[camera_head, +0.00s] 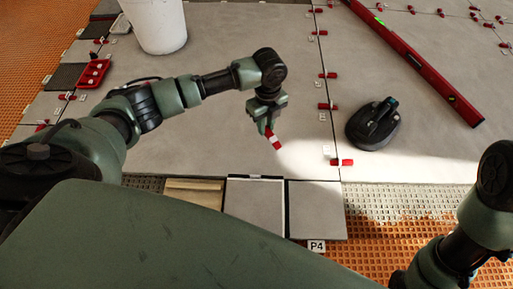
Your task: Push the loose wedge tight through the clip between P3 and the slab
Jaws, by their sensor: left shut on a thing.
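My left gripper (266,127) is above the large grey slab (220,150), pointing down. It is shut on a small red wedge (278,145) that hangs tilted at its fingertips, with a white part next to the red; whether that is a clip I cannot tell. Below it, at the slab's near edge, lie a grey tile with a white border (255,208) and a plain grey tile (316,212), with a label P4 (316,246) in front. No P3 label shows. A red wedge with a white clip (341,162) sits at the slab joint. My right gripper is out of view.
A black suction lifter (374,122) stands to the right. A long red level (425,68) lies beyond it. A white bucket (157,25) and a red tray (93,73) are at the far left. Several red wedges line the joints. A beige piece (193,192) lies left of the tiles.

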